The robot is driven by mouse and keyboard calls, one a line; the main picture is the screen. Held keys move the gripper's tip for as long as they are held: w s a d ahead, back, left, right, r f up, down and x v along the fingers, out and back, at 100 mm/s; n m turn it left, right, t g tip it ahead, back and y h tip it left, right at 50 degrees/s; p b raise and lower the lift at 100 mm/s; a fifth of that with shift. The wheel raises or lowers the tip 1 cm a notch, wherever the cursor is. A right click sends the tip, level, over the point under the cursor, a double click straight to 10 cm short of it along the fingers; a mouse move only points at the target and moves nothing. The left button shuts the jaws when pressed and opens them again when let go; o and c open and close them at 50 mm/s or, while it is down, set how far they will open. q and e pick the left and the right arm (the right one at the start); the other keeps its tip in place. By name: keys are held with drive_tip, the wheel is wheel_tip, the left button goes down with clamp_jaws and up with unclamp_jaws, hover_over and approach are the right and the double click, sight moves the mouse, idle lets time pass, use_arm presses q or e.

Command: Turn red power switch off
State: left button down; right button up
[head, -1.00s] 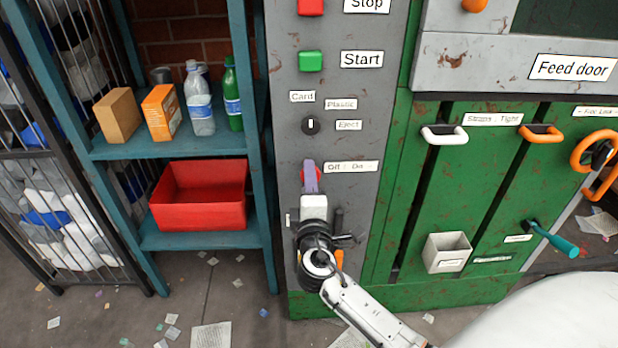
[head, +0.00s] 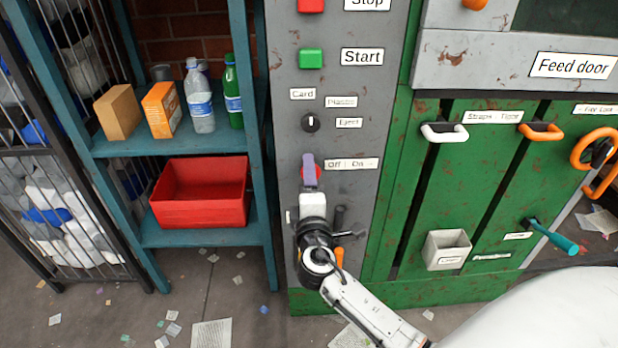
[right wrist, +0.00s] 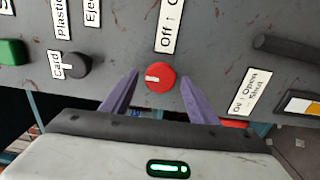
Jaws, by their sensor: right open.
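The red power switch (head: 319,172) is a round knob on the grey control panel, beside the "Off / On" label (head: 351,163). In the head view my right gripper (head: 309,158) is in front of it and hides much of it. In the right wrist view the red knob (right wrist: 160,84) has a white pointer mark on its face. The two purple fingers of my right gripper (right wrist: 159,76) are apart, one on each side of the knob, with visible gaps. I cannot tell how deep they reach around it. My left gripper is in neither view.
Above the switch are a black selector knob (head: 311,123) and a green Start button (head: 311,58). A dark lever (head: 339,217) sticks out just right of my right gripper. A teal shelf with a red bin (head: 200,212) stands left of the panel.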

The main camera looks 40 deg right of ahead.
drive_tip(key=shift+s, duration=0.1)
drive_tip(key=v, duration=1)
drive_tip(key=shift+b, duration=0.35)
drive_tip(key=shift+a, duration=0.15)
